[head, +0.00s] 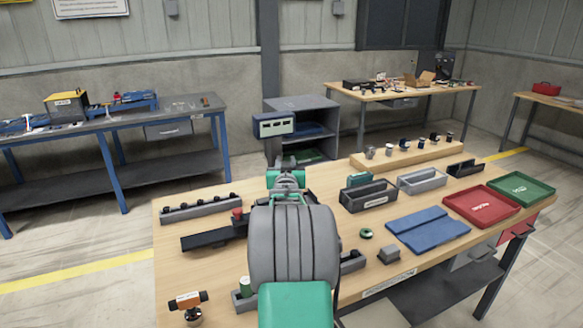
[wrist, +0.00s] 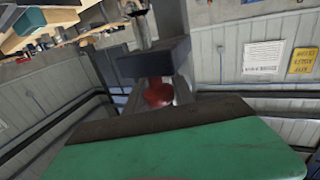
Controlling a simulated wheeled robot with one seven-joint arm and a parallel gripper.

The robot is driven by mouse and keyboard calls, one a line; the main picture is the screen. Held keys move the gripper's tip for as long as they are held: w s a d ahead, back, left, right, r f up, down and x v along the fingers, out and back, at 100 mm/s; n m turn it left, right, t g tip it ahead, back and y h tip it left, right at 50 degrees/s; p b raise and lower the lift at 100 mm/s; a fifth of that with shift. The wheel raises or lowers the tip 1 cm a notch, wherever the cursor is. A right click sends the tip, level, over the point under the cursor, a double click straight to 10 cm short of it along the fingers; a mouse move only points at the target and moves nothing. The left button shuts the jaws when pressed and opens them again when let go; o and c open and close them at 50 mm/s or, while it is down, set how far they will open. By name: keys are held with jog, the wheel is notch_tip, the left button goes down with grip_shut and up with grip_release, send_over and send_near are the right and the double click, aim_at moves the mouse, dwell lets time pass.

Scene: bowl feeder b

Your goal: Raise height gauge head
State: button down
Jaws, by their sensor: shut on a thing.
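My gripper (wrist: 155,82) shows in the wrist view, shut, with a rounded red knob (wrist: 158,93) at its fingertips. A dark block (wrist: 152,62) and a grey upright part (wrist: 141,28) line up with the knob. In the head view my own arm hides the fingertips and most of what they hold. A box with a pale display (head: 273,125) shows above the end of my arm. I cannot tell for sure whether it belongs to the height gauge. A red knob (head: 237,213) also shows left of my arm, by a black bar.
The wooden table (head: 460,236) carries grey bins (head: 422,180), a red tray (head: 482,206), a green tray (head: 521,188) and a blue mat (head: 428,229) at right.

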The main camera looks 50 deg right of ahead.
jog(key=c, duration=1.4)
grip_release()
jog(key=shift+r, duration=0.55)
jog(key=o, duration=0.3)
jog(key=shift+f, duration=0.25)
jog(key=shift+s+a+f, duration=0.1)
jog(key=shift+s+a, duration=0.15)
jog(key=b+v, duration=0.1)
jog(key=v, duration=0.6)
jog(key=shift+b, duration=0.4)
